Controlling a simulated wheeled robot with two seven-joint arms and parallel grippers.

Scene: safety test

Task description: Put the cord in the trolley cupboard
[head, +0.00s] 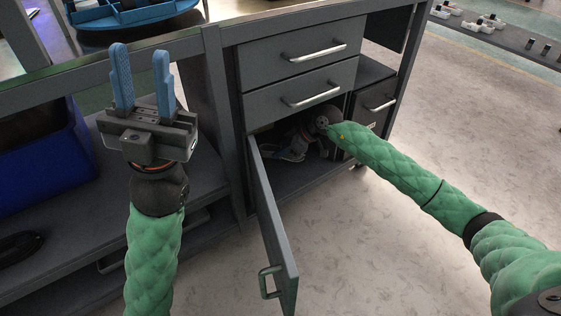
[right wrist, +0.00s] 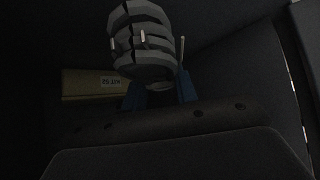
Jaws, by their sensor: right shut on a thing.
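The trolley cupboard (head: 305,178) is the dark compartment below two drawers, and its door (head: 272,225) stands wide open toward me. My right arm reaches into the compartment. In the right wrist view my right gripper (right wrist: 160,92) is shut on the cord (right wrist: 142,42), a thick grey coil held between its blue fingers. The cord is inside the dim cupboard; whether it touches the floor there I cannot tell. In the head view the right gripper is in shadow and hard to make out. My left gripper (head: 145,85) is open and empty, pointing up, left of the cupboard.
A yellowish labelled box (right wrist: 90,85) lies in the dark near the cord. Two closed drawers (head: 300,70) are above the opening. A blue bin (head: 45,150) stands on the lower shelf at left. The floor (head: 400,240) at right is clear.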

